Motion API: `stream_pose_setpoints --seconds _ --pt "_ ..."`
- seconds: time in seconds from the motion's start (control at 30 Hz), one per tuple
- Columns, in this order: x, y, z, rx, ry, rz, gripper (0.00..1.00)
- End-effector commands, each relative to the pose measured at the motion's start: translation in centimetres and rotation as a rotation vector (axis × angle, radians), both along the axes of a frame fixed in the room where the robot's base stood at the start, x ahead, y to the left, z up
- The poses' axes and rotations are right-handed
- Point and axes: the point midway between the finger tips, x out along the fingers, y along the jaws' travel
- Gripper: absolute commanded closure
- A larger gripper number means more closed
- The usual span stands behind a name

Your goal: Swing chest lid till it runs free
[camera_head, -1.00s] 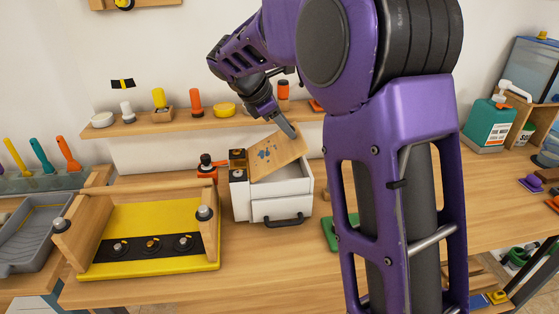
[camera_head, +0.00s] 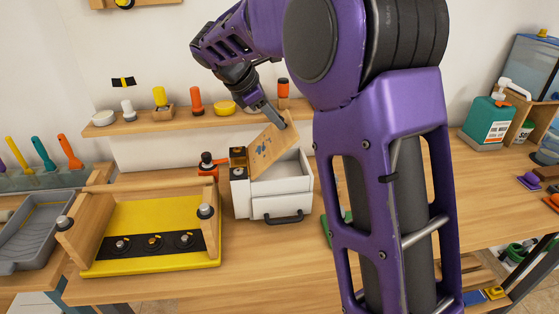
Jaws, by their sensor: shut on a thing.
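The chest (camera_head: 281,206) is a small white box with a dark handle on its front, standing on the wooden bench. The chest's open interior shows to the right of the lid. My gripper (camera_head: 284,120) is at the lid's raised upper right corner and is shut on its edge. The fingertips are small and partly hidden by the lid.
A yellow board in a wooden frame (camera_head: 150,215) stands left of the chest. An orange-and-black tool (camera_head: 208,165) sits just behind the chest's left side. A shelf (camera_head: 185,124) with several small items runs behind. My arm hides bench to the right.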

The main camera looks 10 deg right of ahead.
Motion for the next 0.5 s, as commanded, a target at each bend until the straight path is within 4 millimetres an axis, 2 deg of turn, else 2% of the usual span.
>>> stream_pose_setpoints --seconds 0.33,0.5 --pt "0.2 0.3 0.2 0.002 -0.006 0.004 1.0" --pt "0.2 1.2 0.7 0.003 -0.007 0.006 1.0"
